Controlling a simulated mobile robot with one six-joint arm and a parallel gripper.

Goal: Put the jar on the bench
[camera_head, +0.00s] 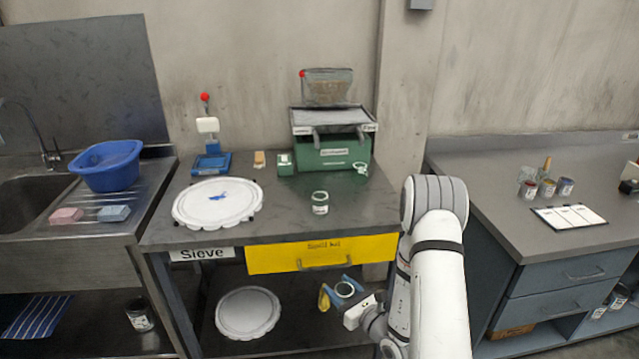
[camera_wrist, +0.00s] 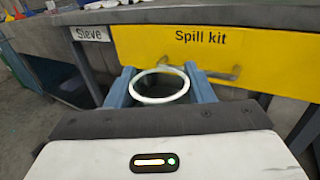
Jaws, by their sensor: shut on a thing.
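My gripper (camera_head: 340,290) is shut on a jar (camera_head: 345,290) with a pale round rim, low in front of the middle bench (camera_head: 275,229). In the wrist view the jar (camera_wrist: 160,99) stands between the two blue fingers, its open-looking top facing up; its lower body is hidden. The jar is below the bench top and apart from it, before the yellow spill kit drawer (camera_head: 322,253). Another small jar (camera_head: 320,203) with a green-white label stands on the bench top.
A green machine (camera_head: 332,152) and blue stand (camera_head: 211,163) are at the back. The bench's front right is clear. A right counter (camera_head: 490,205) holds paint cans (camera_head: 547,188) and a clipboard (camera_head: 568,217). A sink (camera_head: 25,200) is left.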

